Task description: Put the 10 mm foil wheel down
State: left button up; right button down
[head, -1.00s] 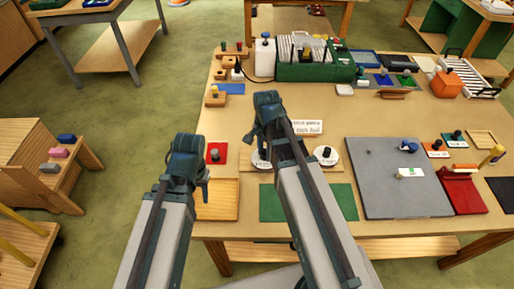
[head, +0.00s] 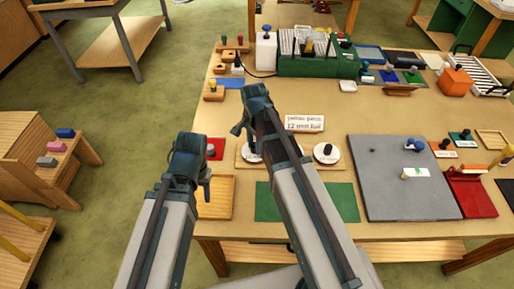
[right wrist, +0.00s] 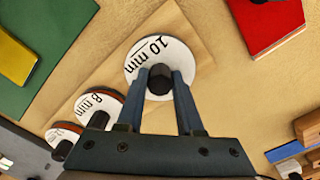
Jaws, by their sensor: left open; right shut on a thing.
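The 10 mm foil wheel (right wrist: 160,52) is a white disc with a black knob and "10 mm" lettering. My right gripper (right wrist: 160,76) is shut on its knob, over one end of a wooden board (right wrist: 117,60); I cannot tell whether the wheel touches the board. The 8 mm wheel (right wrist: 98,106) and another wheel (right wrist: 63,136) stand along the board. In the head view my right gripper (head: 238,128) is above the left part of the board (head: 303,163), and its arm hides part of the wheels. My left gripper (head: 207,188) is open and empty over the table's front left.
A printed card (head: 304,124) stands behind the board. A green mat (head: 335,203) lies in front, a red pad (head: 215,148) to the left, and a wooden tray (head: 222,198) at the front left. A large grey board (head: 395,185) fills the right.

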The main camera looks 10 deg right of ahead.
pick_arm(q)
jog(key=shift+a+r, duration=0.1)
jog(key=shift+a, duration=0.1)
pick_arm(e)
jog(key=shift+a+r, duration=0.15)
pick_arm(q)
jog(key=shift+f, duration=0.2)
pick_arm(e)
jog(key=c, duration=1)
grip_release()
jog(key=shift+f, duration=0.25)
jog(key=o, duration=0.5)
jog(key=shift+c, duration=0.2)
pick_arm(q)
jog(key=shift+r, duration=0.1)
pick_arm(e)
jog(key=shift+r, duration=0.15)
